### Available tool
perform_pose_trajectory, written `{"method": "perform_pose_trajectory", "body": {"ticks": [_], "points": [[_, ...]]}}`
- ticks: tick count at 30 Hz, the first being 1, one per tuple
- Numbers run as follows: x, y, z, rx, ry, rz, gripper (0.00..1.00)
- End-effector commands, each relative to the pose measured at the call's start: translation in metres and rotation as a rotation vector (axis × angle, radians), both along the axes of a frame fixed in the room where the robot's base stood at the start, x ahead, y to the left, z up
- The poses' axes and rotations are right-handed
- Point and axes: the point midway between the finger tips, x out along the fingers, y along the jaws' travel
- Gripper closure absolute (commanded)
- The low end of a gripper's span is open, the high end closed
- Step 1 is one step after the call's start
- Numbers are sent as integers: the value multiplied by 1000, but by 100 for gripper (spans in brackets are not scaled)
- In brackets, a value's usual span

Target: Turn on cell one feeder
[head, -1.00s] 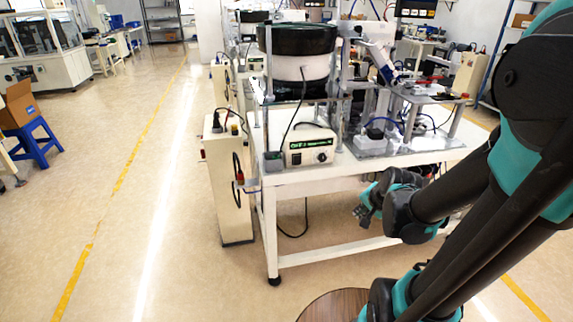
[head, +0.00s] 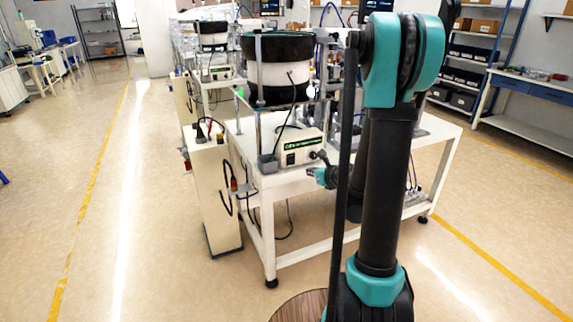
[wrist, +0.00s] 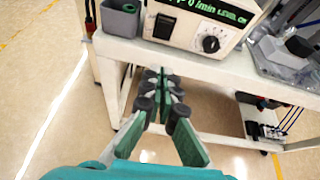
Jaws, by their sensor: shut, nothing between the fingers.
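The feeder controller (head: 297,148) is a white box with a lit green display, near the front corner of the white table. In the wrist view the controller (wrist: 200,20) shows a dark rocker switch (wrist: 163,27) at left and a round black knob (wrist: 210,44) at right. The bowl feeder (head: 278,76), a white drum with black bands, stands behind and above it. My gripper (head: 322,177) is just right of and below the controller in the head view. In the wrist view my gripper (wrist: 162,85) is shut and empty, its fingertips below the controller's face, apart from switch and knob.
The table's front edge (wrist: 130,48) lies close to my fingertips. A small grey cup (wrist: 121,18) stands left of the controller. A white cabinet (head: 215,190) with cables stands left of the table. My arm hides the table's right part. The floor at left is clear.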

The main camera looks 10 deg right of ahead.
Motion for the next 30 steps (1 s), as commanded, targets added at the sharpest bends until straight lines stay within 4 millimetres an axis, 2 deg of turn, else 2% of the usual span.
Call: {"method": "perform_pose_trajectory", "body": {"ticks": [17,22,30], "points": [[9,0,-2,40,2,-22,100],[27,6,-12,38,2,-19,100],[70,20,-32,38,2,-19,100]]}}
